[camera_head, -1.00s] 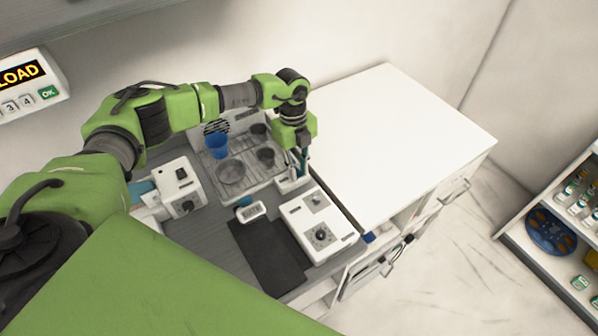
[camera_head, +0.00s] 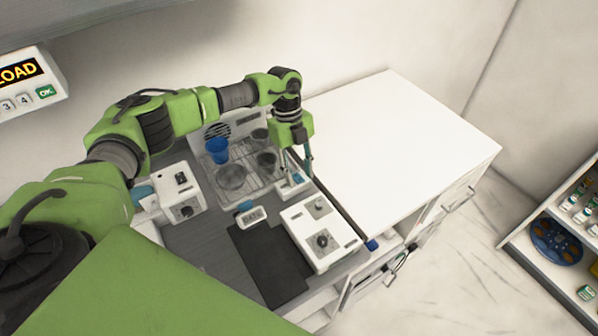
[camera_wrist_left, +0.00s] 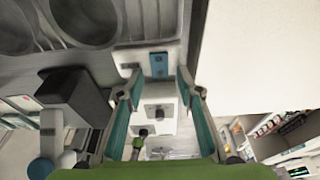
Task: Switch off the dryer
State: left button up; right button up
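The dryer (camera_head: 246,198) appears to be the grey rack unit with a back vent, at the back of the dark counter, holding cups and a dish. A small white panel (camera_head: 285,191) with a blue switch (camera_head: 297,178) sits at its front right corner. In the left wrist view the blue switch (camera_wrist_left: 158,65) lies between the fingers, farther off. My left gripper (camera_head: 296,166) points down just above this panel. Its teal fingers (camera_wrist_left: 158,86) are apart with nothing between them. Which way the switch is set cannot be told. My right gripper is not in view.
A white device with a knob (camera_head: 321,236) stands in front of the panel, and another (camera_head: 180,193) stands left. A small display (camera_head: 252,216) and a black mat (camera_head: 268,262) lie between them. A bare white cabinet top (camera_head: 400,150) is at right.

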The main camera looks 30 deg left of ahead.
pick_arm(q)
jog(key=v, duration=1.2)
jog(key=shift+s+f, duration=0.15)
